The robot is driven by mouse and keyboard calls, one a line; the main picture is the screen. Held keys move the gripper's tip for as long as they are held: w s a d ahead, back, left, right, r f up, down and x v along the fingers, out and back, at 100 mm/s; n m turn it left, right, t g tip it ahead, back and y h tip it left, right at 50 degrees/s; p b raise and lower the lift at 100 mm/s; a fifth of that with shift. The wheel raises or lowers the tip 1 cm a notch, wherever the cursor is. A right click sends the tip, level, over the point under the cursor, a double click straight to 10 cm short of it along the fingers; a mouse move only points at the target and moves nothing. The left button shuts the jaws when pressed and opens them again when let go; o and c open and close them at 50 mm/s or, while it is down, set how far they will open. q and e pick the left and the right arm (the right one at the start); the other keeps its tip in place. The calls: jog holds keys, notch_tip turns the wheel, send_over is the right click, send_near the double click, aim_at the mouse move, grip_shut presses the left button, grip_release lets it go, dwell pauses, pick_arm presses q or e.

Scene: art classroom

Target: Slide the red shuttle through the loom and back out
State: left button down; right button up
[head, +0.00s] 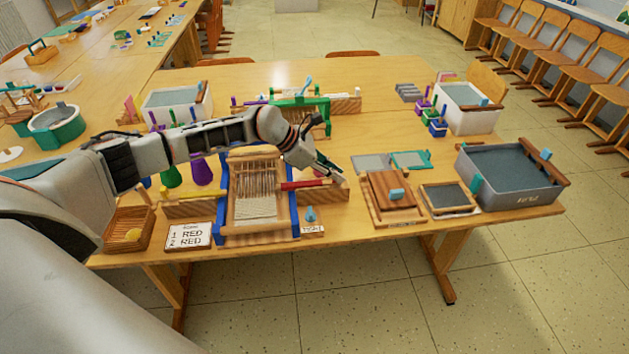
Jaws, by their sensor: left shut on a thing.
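The red shuttle (304,184) is at the right side of the loom, level, its left end at the loom's blue side frame. The loom (257,226) is wooden with blue side pieces and pale threads, standing near the table's front edge. My left arm reaches across above the loom from the left. My left gripper (334,176) is at the shuttle's right end and is shut on it; the fingertips are small and partly hidden. My right gripper is not in view.
A card (187,236) reading RED twice lies left of the loom. Wooden rests (195,208) flank the loom. Green and purple cones (201,170) stand behind it at left. A wooden press (391,194) and grey tub (508,178) are at right.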

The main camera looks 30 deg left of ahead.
aim_at(316, 182)
pick_arm(q)
jog(key=shift+w+d, duration=0.55)
jog(key=shift+d, duration=0.2)
jog(key=shift+w+d+r, duration=0.1)
jog(key=shift+w+d, duration=0.1)
jog(key=shift+d, duration=0.2)
jog(key=c, duration=2)
grip_release()
jog(key=shift+d, duration=0.1)
jog(key=shift+o, duration=0.2)
jog(key=shift+w, duration=0.1)
jog(key=shift+a, duration=0.2)
jog(key=v, duration=1.1)
jog(key=shift+s+r, duration=0.25)
jog(key=shift+r, duration=0.05)
